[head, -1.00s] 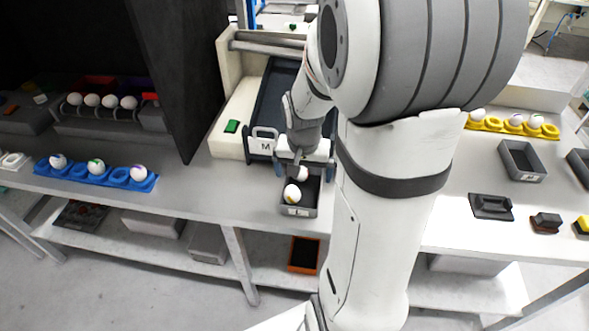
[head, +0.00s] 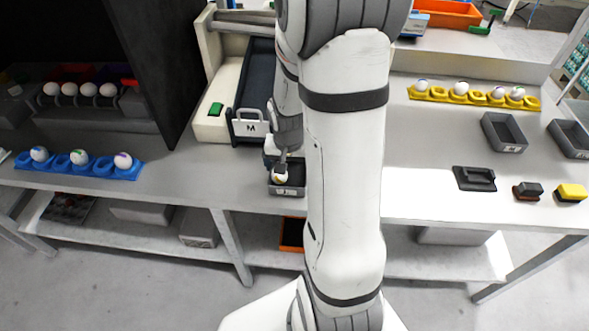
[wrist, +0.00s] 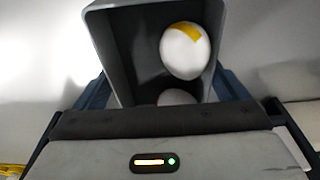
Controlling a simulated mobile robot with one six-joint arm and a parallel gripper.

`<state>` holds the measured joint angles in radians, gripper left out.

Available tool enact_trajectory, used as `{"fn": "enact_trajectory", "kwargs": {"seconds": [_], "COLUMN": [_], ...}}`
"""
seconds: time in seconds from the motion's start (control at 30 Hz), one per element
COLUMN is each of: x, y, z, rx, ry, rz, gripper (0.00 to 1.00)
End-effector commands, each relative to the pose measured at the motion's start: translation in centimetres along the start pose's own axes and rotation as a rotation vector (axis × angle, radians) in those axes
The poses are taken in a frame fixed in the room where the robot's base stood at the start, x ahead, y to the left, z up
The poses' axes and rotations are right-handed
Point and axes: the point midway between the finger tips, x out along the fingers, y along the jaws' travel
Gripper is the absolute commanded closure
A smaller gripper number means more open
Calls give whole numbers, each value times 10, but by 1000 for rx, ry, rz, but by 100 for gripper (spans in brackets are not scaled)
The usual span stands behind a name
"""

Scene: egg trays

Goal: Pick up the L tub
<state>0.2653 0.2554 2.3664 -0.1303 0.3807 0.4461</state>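The L tub (head: 289,190) is a small dark grey open box with a white label, standing near the bench's front edge. It holds a white egg with a yellow patch (wrist: 185,50); part of a second white egg (wrist: 175,97) shows below it in the wrist view. My gripper (head: 281,165) is down at the tub, partly hidden by my arm. In the wrist view the dark blue fingers (wrist: 163,84) lie on either side of the tub (wrist: 117,50), close against its walls. I cannot tell whether they press on it.
A dark tray with handle marked M (head: 250,128) lies behind the tub. Blue egg holders (head: 78,168) are at left, yellow ones (head: 474,97) at right. A dark panel rises at left.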

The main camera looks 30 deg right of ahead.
Motion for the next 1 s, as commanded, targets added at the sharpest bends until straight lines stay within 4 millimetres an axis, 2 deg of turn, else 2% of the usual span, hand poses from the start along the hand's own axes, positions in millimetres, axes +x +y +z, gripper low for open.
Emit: {"fn": "enact_trajectory", "kwargs": {"seconds": [0.07,0.33,0.67,0.87,1.0], "x": [0,0,-4,-22,-42], "y": [0,0,-1,-1,-1], "z": [0,0,-1,-4,-7], "rx": [0,-1,-2,-2,-2], "ry": [0,0,1,2,3], "rz": [0,0,-1,-1,-1], "gripper": [13,35,36,36,36]}}
